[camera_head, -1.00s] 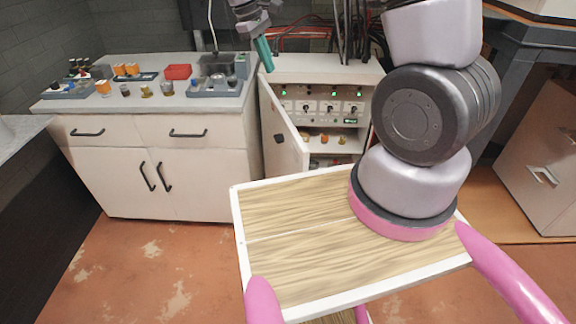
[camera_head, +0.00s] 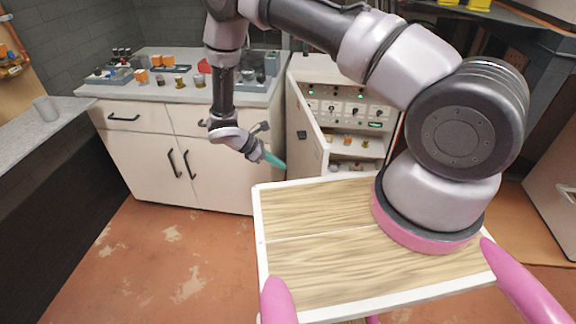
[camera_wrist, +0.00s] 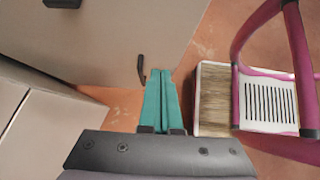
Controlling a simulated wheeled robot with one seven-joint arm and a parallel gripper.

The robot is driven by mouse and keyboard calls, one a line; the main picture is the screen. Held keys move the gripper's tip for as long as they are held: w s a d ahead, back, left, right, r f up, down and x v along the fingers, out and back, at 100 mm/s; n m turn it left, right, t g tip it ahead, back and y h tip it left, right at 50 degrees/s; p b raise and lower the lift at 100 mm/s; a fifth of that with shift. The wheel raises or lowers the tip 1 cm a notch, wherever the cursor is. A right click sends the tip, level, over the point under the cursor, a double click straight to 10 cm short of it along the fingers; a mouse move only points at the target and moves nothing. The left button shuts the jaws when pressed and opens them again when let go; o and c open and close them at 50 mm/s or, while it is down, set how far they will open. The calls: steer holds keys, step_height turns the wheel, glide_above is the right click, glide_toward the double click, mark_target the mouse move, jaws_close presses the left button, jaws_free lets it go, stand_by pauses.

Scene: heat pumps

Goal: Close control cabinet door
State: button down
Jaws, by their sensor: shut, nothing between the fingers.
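The control cabinet (camera_head: 345,76) stands behind my base, with several switches and lit green lamps inside. Its white door (camera_head: 306,132) is hinged at the left and stands ajar, swung out toward me, with a small dark knob on its outer face. My gripper (camera_head: 278,163) has teal fingers and hangs left of the door, near its lower part, on the outer side. In the wrist view the teal fingers (camera_wrist: 163,80) are together and hold nothing. A large pale panel (camera_wrist: 120,40), which looks like the door, fills the upper left there; I cannot tell whether the fingers touch it.
A grey worktop (camera_head: 50,120) is at far left. The reddish floor (camera_head: 150,260) is clear in front of the counter.

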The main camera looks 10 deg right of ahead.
mark_target(314, 176)
steer(key=d+f, duration=0.5)
steer(key=d, duration=0.4)
steer(key=shift+w+d+f, duration=0.15)
steer(key=shift+d+f, duration=0.25)
